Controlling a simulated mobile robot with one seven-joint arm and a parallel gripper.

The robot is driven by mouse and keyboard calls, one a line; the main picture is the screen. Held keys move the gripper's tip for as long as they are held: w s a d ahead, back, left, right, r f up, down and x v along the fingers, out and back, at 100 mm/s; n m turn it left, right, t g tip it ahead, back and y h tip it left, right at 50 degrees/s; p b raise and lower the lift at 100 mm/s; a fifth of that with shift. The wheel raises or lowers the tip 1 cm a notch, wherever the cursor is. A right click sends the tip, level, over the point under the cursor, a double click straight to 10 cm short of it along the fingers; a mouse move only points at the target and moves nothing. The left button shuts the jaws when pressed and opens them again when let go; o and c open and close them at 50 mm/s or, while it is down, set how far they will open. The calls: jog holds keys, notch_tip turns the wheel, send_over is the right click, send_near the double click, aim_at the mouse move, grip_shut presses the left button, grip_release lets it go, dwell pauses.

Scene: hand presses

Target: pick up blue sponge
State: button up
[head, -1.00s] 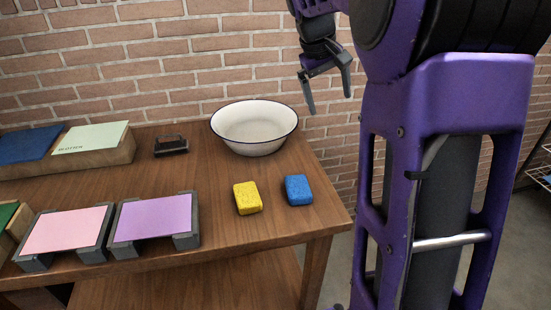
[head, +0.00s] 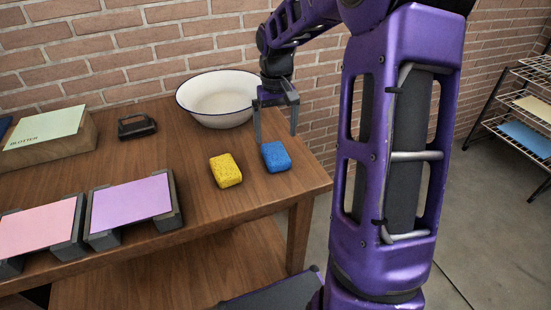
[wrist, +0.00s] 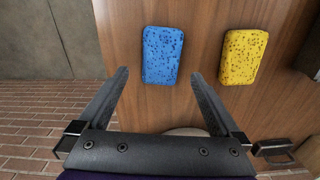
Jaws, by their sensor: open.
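The blue sponge (head: 276,157) lies flat on the wooden table near its right edge. The yellow sponge (head: 226,170) lies to its left, with a small gap between them. My gripper (head: 274,140) is open and points down close to the blue sponge, its fingers at the sponge's far side in the head view. In the wrist view, the blue sponge (wrist: 162,55) shows ahead of and between the two spread fingers (wrist: 160,80), and nothing is held. The yellow sponge (wrist: 243,57) is to the right there. The height of the fingertips above the table is hard to tell.
A white basin (head: 218,97) with a dark rim stands behind the sponges, near my arm. A purple pad (head: 130,203), a pink pad (head: 38,231) and a dark-handled tool (head: 137,125) are to the left. A wire rack (head: 520,115) stands at the right.

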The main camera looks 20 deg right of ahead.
aim_at(276, 152)
notch_tip(276, 152, down, 7)
jog(key=shift+s+a+f+b, duration=0.1)
jog(key=shift+f+b, duration=0.1)
jog(key=shift+b, duration=0.35)
jog(key=shift+c, duration=0.2)
jog(key=c, duration=1.2)
